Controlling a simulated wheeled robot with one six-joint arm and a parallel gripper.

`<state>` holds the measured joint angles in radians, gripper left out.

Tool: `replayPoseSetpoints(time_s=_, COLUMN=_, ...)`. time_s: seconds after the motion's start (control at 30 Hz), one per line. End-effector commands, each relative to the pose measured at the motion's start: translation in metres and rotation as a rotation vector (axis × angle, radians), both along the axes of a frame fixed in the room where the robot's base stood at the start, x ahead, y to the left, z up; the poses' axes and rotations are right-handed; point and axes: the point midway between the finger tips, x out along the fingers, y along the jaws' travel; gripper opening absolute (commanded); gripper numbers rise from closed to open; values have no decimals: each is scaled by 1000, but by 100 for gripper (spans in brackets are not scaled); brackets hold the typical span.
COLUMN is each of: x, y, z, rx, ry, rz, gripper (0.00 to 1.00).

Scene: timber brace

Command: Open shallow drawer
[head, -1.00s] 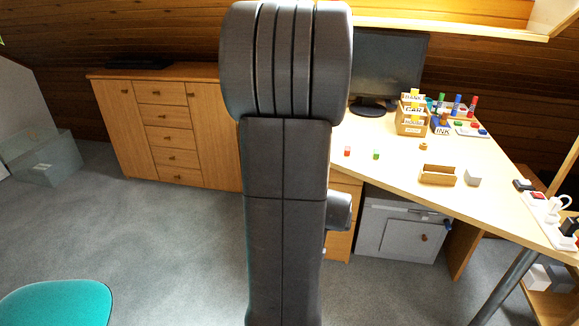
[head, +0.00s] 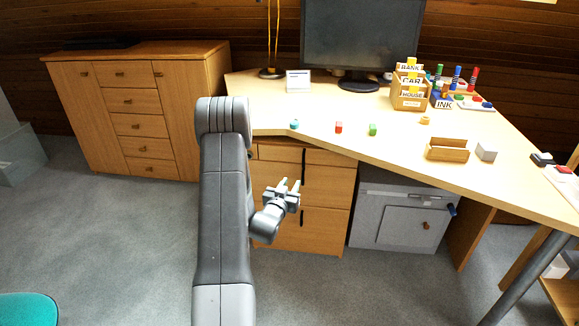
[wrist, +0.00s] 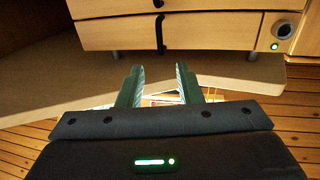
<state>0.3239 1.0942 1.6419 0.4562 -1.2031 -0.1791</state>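The shallow drawer (head: 325,157) is the top front of the wooden drawer unit under the desk, with a dark upright handle (head: 303,157). It looks shut. My gripper (head: 289,184) is in front of the unit, lower than that handle and apart from it. In the wrist view, which looks upside down, the shallow drawer (wrist: 205,32) lies beyond my fingertips, with its black handle (wrist: 160,35) nearly in line with the gap between them. My gripper (wrist: 159,75) is open and empty there.
The desk edge (wrist: 70,105) overhangs the drawers. A deeper drawer (head: 325,183) is below the shallow one. A round fitting with a green light (wrist: 283,30) sits beside the shallow drawer. A grey safe-like box (head: 400,220) stands right of the unit. The carpet in front is clear.

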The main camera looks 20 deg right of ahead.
Motion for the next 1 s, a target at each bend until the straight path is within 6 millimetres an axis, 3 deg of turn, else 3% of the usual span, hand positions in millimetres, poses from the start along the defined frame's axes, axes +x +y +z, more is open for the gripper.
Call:
replayPoseSetpoints(time_s=0.17, x=15, y=-14, z=0, rx=-3, ry=-3, rz=-2, gripper=32)
replayPoseSetpoints(time_s=0.6, x=78, y=-72, z=0, rx=-1, ry=-1, rz=0, gripper=32)
replayPoseSetpoints(time_s=1.0, x=100, y=-92, z=1, rx=-1, ry=-1, rz=1, gripper=32)
